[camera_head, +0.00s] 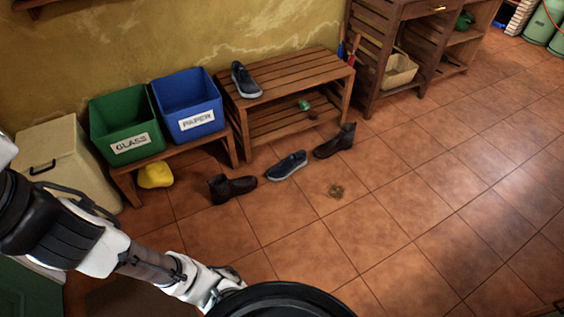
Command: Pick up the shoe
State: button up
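A dark blue shoe (245,81) with a pale sole sits on top of the slatted wooden bench (300,72), at its left end. A similar blue shoe (287,166) lies on the tiled floor in front of the bench. A dark brown boot (232,188) stands to its left and another dark boot (335,141) to its right. My gripper (226,277) is at the lower left, well apart from all the footwear. Its fingers are too small and partly hidden by a dark round shape, so its opening cannot be made out.
A green GLASS bin (122,137) and a blue PAPER bin (189,118) stand on a low wooden stand. A yellow object (155,175) lies beneath it. A beige box (62,160) is at left. A wooden shelf unit (385,45) stands behind. The floor at right is clear.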

aim_at(295, 161)
jog(key=k+z, duration=0.1)
jog(key=i+j+z, duration=0.15)
jog(key=j, duration=0.2)
jog(key=i+j+z, duration=0.1)
jog(key=j, duration=0.3)
jog(key=i+j+z, duration=0.15)
jog(key=j, duration=0.25)
jog(key=i+j+z, duration=0.15)
jog(key=j, duration=0.25)
jog(key=i+j+z, duration=0.1)
jog(key=j, duration=0.3)
jog(key=i+j+z, duration=0.15)
jog(key=i+j, duration=0.35)
jog(key=i, duration=0.2)
